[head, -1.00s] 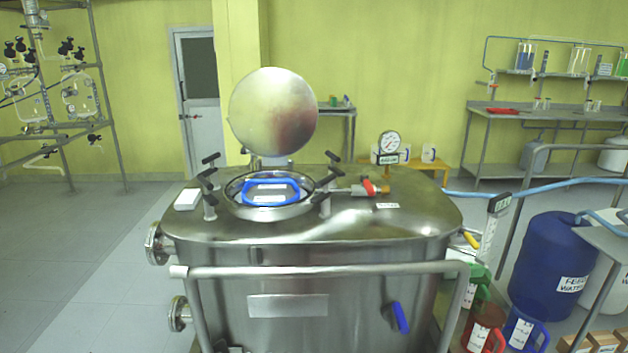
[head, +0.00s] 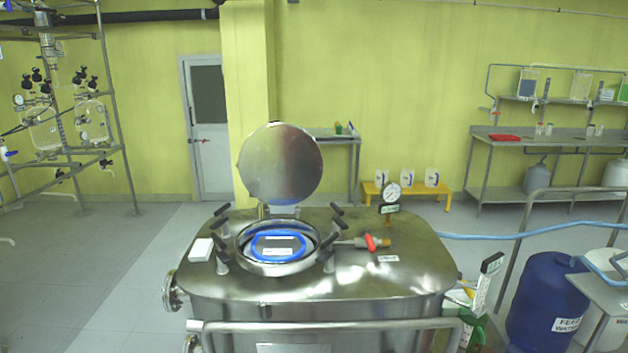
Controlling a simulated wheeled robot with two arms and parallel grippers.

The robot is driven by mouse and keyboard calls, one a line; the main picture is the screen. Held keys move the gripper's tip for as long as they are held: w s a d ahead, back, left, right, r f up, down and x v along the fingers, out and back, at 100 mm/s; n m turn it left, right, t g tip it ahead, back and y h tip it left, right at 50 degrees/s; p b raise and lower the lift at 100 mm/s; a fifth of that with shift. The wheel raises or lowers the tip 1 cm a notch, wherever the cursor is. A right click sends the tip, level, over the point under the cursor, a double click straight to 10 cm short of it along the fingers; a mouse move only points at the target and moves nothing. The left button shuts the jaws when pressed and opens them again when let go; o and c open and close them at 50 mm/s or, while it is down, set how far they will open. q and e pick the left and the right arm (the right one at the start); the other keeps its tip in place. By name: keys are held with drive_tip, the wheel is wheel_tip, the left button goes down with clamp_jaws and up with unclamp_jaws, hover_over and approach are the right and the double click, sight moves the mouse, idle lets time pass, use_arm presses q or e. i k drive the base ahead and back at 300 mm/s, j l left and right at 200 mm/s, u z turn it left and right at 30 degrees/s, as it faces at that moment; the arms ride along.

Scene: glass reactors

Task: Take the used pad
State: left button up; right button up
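A steel tank (head: 420,272) stands in front of me in the head view. Its round hatch lid (head: 281,165) stands open behind the hatch ring (head: 243,259). Inside the hatch opening is a grey piece with a blue rim (head: 254,246) and white labels. A small white block (head: 201,249) lies on the tank top, left of the hatch. I cannot tell from this view which of these is the used pad. Neither of my grippers is in view.
Black-knobbed hatch clamps (head: 328,239) surround the opening. A valve with a red handle (head: 370,242) and a gauge (head: 391,193) are to its right. A rail (head: 390,324) crosses the tank front. A blue drum (head: 540,295) stands at right. The floor at left is clear.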

sight(280, 245)
drive_tip(key=i+j, duration=0.15)
drive_tip(key=j, duration=0.2)
drive_tip(key=i+j, duration=0.1)
drive_tip(key=j, duration=0.25)
drive_tip(key=i+j+z, duration=0.1)
drive_tip(key=j, duration=0.25)
drive_tip(key=i+j, duration=0.15)
drive_tip(key=j, duration=0.25)
drive_tip(key=i+j, duration=0.15)
drive_tip(key=j, duration=0.2)
